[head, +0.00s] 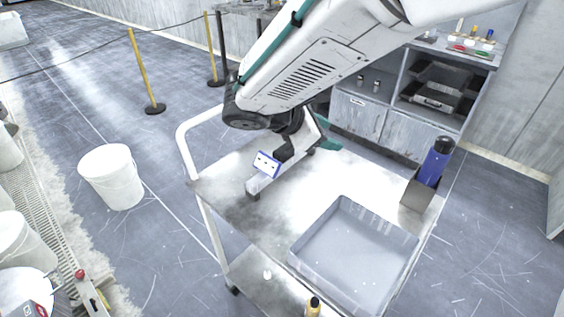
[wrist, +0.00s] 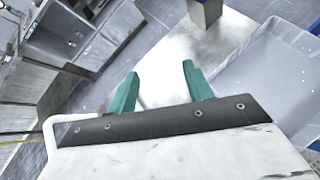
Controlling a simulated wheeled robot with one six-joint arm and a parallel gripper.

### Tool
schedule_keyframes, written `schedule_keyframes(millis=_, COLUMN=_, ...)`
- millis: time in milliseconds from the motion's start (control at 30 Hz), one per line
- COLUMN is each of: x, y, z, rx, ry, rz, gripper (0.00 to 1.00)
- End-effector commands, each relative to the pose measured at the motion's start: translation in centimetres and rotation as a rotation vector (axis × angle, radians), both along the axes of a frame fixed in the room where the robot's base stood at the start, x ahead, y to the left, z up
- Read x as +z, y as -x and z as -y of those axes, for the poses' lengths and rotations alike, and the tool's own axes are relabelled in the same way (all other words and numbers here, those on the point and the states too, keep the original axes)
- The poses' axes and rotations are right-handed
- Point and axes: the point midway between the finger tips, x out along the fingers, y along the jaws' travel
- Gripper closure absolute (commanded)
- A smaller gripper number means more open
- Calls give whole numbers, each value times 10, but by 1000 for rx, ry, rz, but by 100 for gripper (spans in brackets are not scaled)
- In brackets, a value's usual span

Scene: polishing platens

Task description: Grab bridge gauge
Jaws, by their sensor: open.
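The bridge gauge (head: 262,182) appears to be the pale bar with a dark foot and a blue-edged white face, near the left edge of the cart top in the head view. Its far end is partly hidden behind my arm. My gripper (head: 325,142) is over the back part of the cart, to the right of the gauge, partly hidden by my arm. In the wrist view, the two teal fingers of my gripper (wrist: 158,82) are apart with nothing between them. I cannot make out the gauge in that view.
The cart top (head: 225,190) also carries a grey tray (head: 345,290) and a blue bottle (head: 436,162) in a metal holder (head: 416,196). A cabinet (head: 360,117) stands behind. A white bucket (head: 112,178) is on the floor at left, near a yellow barrier post (head: 141,70).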

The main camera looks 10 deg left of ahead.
Motion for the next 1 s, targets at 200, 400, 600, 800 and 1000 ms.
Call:
schedule_keyframes(millis=200, x=-49, y=7, z=-110, rx=328, ry=220, rz=-11, gripper=49)
schedule_keyframes(millis=400, x=-72, y=18, z=-158, rx=474, ry=321, rz=-3, gripper=49)
schedule_keyframes(millis=600, x=-85, y=3, z=-155, rx=496, ry=340, rz=-2, gripper=49)
schedule_keyframes(millis=800, x=-97, y=-24, z=-139, rx=496, ry=339, rz=-2, gripper=49)
schedule_keyframes(millis=1000, x=-103, y=-35, z=-132, rx=495, ry=337, rz=-1, gripper=49)
